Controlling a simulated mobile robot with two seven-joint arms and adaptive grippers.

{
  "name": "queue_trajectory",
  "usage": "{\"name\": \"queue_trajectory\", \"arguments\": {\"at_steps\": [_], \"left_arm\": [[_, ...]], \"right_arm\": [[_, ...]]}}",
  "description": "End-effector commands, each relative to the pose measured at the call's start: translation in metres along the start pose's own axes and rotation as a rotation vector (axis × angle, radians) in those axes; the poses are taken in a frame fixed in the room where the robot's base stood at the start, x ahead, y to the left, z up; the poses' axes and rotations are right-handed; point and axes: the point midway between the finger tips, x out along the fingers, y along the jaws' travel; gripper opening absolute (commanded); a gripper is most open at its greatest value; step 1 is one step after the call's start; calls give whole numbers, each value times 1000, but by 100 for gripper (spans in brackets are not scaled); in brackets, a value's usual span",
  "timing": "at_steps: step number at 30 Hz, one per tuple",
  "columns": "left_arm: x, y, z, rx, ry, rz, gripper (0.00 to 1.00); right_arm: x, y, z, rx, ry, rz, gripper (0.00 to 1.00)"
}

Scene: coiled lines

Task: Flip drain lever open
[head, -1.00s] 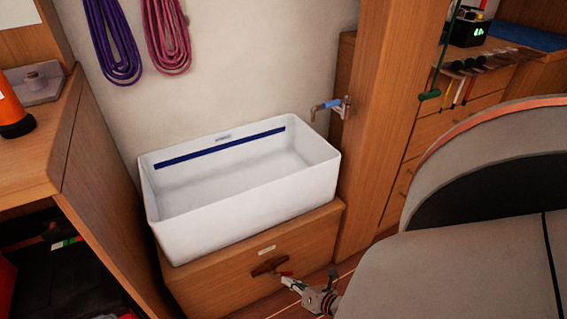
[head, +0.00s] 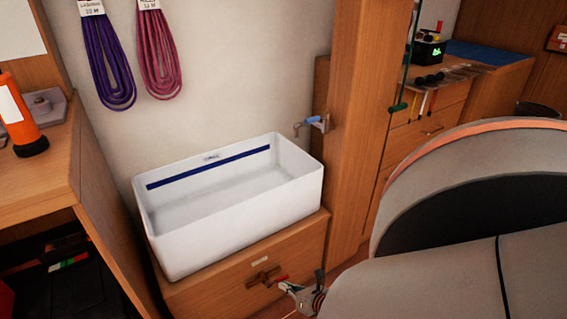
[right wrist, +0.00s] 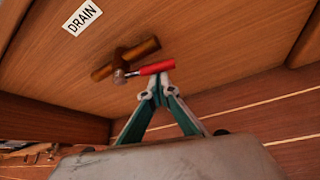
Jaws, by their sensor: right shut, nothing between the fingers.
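The drain lever (head: 282,279) has a red handle and sits on a brown fitting (head: 262,276) on the wooden front below the white basin. In the right wrist view the red handle (right wrist: 156,68) points right from a metal hub, at a small angle to the brown fitting (right wrist: 142,48). My right gripper (head: 284,287) is shut and empty just below the handle. In the right wrist view its fingertips (right wrist: 159,80) meet at the handle's underside; I cannot tell whether they touch it. My left gripper is not in view.
A white DRAIN label (right wrist: 82,17) is above the fitting. The white basin (head: 205,235) stands on the wooden box, with a blue-handled tap (head: 313,120) on its right. A wooden cabinet (head: 85,215) stands left. Purple (head: 110,65) and pink (head: 160,60) coiled lines hang behind.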

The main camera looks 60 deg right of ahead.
Motion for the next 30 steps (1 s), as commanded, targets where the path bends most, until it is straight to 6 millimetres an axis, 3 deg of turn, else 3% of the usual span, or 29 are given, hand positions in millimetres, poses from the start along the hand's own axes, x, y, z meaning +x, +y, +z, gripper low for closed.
{"name": "queue_trajectory", "arguments": {"at_steps": [8,30], "left_arm": [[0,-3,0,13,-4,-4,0],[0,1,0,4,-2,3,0]], "right_arm": [[-6,0,11,-115,-2,-68,0],[-8,2,18,-109,-6,-63,0]]}}
